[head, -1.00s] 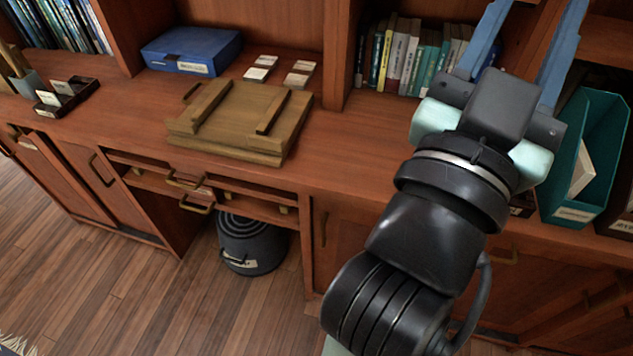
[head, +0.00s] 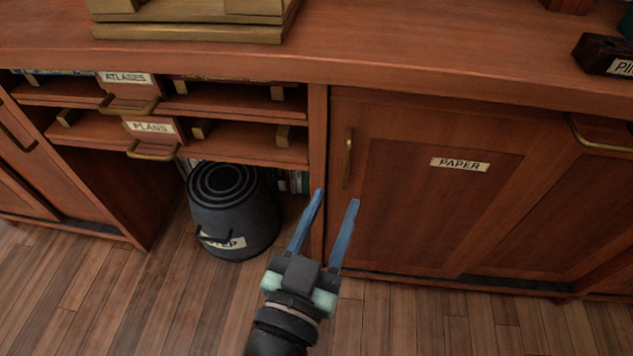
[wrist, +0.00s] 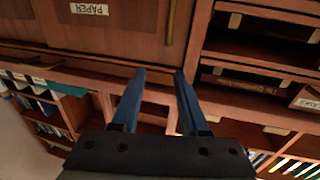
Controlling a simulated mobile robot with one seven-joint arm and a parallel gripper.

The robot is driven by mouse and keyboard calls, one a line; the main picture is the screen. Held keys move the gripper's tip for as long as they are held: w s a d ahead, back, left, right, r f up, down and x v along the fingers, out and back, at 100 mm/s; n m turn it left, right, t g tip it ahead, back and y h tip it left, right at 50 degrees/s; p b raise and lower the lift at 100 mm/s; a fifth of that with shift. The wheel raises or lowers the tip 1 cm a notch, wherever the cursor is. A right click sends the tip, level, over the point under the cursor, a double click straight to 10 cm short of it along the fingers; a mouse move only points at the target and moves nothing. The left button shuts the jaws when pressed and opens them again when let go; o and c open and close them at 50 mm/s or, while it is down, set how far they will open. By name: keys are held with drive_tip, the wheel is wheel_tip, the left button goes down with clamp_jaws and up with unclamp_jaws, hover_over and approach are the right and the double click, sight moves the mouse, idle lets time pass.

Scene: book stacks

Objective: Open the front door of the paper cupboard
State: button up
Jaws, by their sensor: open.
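The paper cupboard door (head: 420,225) is brown wood with a white PAPER label (head: 460,164), and it is closed. Its upright brass handle (head: 347,158) is near the door's left edge. In the wrist view the door (wrist: 118,25) is at the top, with the label (wrist: 89,9) upside down and the handle (wrist: 170,22) beyond the fingers. My gripper (head: 336,197) has two blue fingers, spread and empty, in front of and below the handle in the head view. The fingers (wrist: 158,74) also show in the wrist view, apart from the handle.
A black step stool (head: 235,215) stands on the floor to the left, under the shelves labelled ATLASES (head: 126,78) and PLANS (head: 150,127). The counter (head: 400,62) overhangs the door. Another brass handle (head: 600,143) is at right. The wooden floor (head: 420,320) before the door is clear.

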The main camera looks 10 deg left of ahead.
sight(347, 159)
drive_tip(key=w+f, duration=0.1)
drive_tip(key=w, duration=0.3)
drive_tip(key=w+f, duration=0.1)
drive_tip(key=w, duration=0.3)
drive_tip(key=w+d+f+b, duration=0.1)
drive_tip(key=w, duration=0.3)
drive_tip(key=shift+f, duration=0.25)
drive_tip(key=shift+c, duration=0.3)
clamp_jaws()
idle(1.1)
